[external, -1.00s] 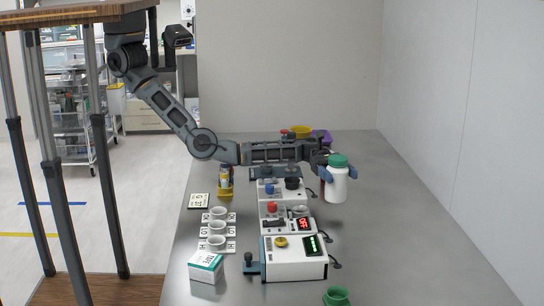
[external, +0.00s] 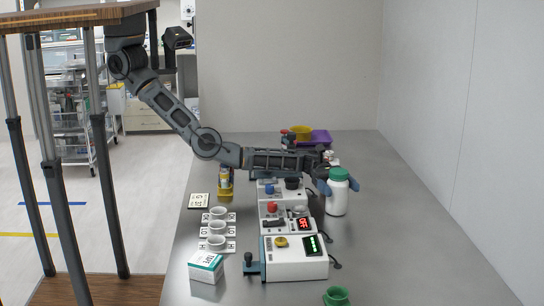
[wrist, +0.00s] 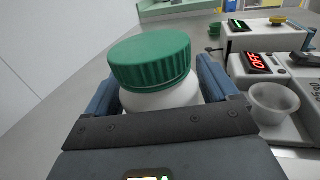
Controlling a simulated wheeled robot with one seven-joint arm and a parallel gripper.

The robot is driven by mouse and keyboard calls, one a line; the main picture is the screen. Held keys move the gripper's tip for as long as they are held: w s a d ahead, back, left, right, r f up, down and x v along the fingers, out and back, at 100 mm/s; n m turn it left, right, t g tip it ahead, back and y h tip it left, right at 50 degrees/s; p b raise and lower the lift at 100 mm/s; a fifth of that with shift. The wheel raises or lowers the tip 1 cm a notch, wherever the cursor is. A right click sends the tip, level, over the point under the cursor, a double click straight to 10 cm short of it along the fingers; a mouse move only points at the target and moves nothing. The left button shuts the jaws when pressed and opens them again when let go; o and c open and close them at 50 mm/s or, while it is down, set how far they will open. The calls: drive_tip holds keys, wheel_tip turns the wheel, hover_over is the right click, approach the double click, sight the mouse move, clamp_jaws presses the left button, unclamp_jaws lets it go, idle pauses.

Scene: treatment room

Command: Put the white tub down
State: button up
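The white tub (external: 337,198) with a green screw lid is upright on the right side of the grey bench. Its base is at or very near the bench top; I cannot tell if it bears on it. My gripper (external: 338,186) has its two blue fingers on either side of the tub, closed on its body below the lid. In the wrist view, the tub (wrist: 160,98) sits between the fingers of my gripper (wrist: 160,90), close against both. Its lower part is hidden by the gripper there.
White devices (external: 296,262) with displays and knobs stand left of the tub. Several white cups (external: 217,228), a carton (external: 206,267) and a green cup (external: 336,296) are nearer the front. A purple tray (external: 320,137) lies behind. The bench right of the tub is clear.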

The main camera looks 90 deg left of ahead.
drive_tip(key=shift+o, duration=1)
drive_tip(key=shift+r, duration=0.1)
drive_tip(key=shift+s+a+r+p, duration=0.1)
drive_tip(key=shift+a+p, duration=0.3)
drive_tip(key=shift+p, duration=0.1)
drive_tip(key=p+v, duration=0.2)
drive_tip(key=r+p+v, duration=0.1)
drive_tip(key=p+v, duration=0.1)
drive_tip(key=shift+s+a, duration=0.1)
drive_tip(key=shift+a, duration=0.05)
wheel_tip(320, 180, up, 6)
drive_tip(key=p, duration=0.6)
drive_tip(key=shift+f, duration=0.1)
